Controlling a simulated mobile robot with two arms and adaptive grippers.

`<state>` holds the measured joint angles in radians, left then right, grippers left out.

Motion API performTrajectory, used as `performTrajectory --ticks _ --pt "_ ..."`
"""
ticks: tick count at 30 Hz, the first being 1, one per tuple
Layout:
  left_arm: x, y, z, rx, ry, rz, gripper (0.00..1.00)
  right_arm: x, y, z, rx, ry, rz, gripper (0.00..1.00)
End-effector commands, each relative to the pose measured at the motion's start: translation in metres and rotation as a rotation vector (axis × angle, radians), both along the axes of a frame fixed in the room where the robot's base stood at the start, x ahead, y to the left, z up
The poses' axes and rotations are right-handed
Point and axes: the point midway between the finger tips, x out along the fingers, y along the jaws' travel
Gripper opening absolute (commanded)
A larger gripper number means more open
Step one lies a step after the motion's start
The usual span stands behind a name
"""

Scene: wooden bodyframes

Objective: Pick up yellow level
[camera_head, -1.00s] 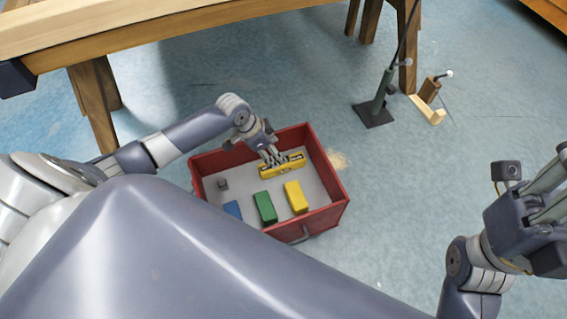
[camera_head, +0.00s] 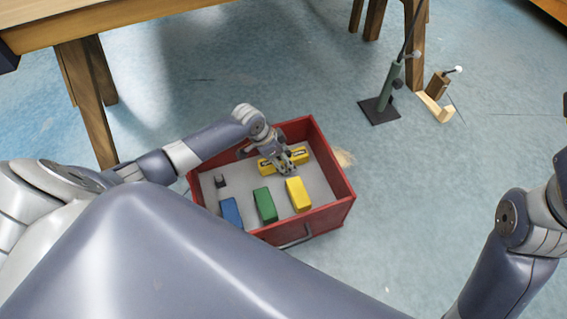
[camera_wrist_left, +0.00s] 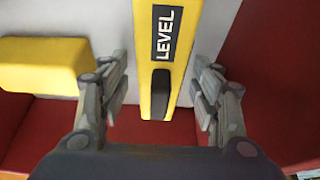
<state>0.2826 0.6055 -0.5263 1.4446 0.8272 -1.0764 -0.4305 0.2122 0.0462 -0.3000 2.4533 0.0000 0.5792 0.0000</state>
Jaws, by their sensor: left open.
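The yellow level (camera_head: 300,156) lies in the red box (camera_head: 330,209), along its far side, in the head view. In the left wrist view the level (camera_wrist_left: 184,45) runs up the picture, with a black "LEVEL" label and a dark oval inset showing. My left gripper (camera_head: 289,172) is inside the box at the level and partly covers it. In the left wrist view my left gripper (camera_wrist_left: 160,100) is open, with one finger on each side of the level and gaps between. My right gripper is out of view; only part of my right arm shows.
A yellow block (camera_head: 298,194), a green block (camera_head: 265,205), a blue block (camera_head: 231,211) and a small grey piece (camera_head: 221,181) lie in the box. A wooden table (camera_head: 130,22) stands behind. A green stand (camera_head: 385,95) and a wooden piece (camera_head: 436,100) are on the floor.

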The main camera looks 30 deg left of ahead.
Motion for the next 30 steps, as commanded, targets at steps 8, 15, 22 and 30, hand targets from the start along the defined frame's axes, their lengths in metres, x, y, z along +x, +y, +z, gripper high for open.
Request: performTrajectory --ticks 8,15,22,30 --pt "0.001 0.000 0.000 0.000 0.000 -0.001 0.54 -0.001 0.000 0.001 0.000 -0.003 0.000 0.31" --pt "0.000 0.000 -0.001 0.000 0.000 0.000 0.01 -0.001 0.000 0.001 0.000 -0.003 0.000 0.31" --pt "0.001 -0.001 0.000 0.000 -0.002 -0.001 0.01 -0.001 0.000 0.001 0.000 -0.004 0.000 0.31" --pt "0.001 0.000 0.016 -0.001 -0.003 -0.001 0.01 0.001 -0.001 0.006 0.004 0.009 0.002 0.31"
